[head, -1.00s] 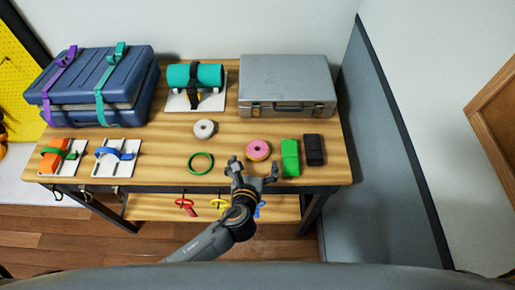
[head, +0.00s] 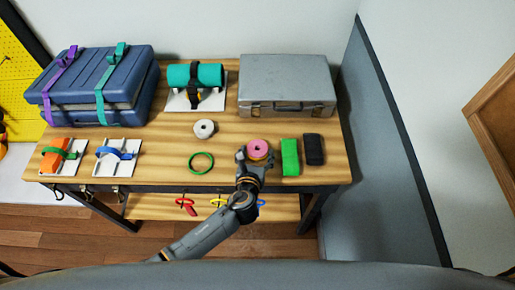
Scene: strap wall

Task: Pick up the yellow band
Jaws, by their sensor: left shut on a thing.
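The blue one is partly hidden by my arm. My left gripper (head: 254,158) is at the pink roll (head: 258,146) on the table top, its fingers at the roll's near side. It is shut on the pink roll, as far as the view shows. It is up and to the right of the yellow band, apart from it. My right gripper is not in view.
On the wooden table (head: 160,165) lie a green ring (head: 201,154), a white roll (head: 204,128), a green block (head: 290,157) and a black block (head: 314,149). Blue (head: 120,85) and grey (head: 287,80) cases stand behind. A grey panel (head: 385,150) closes the right side.

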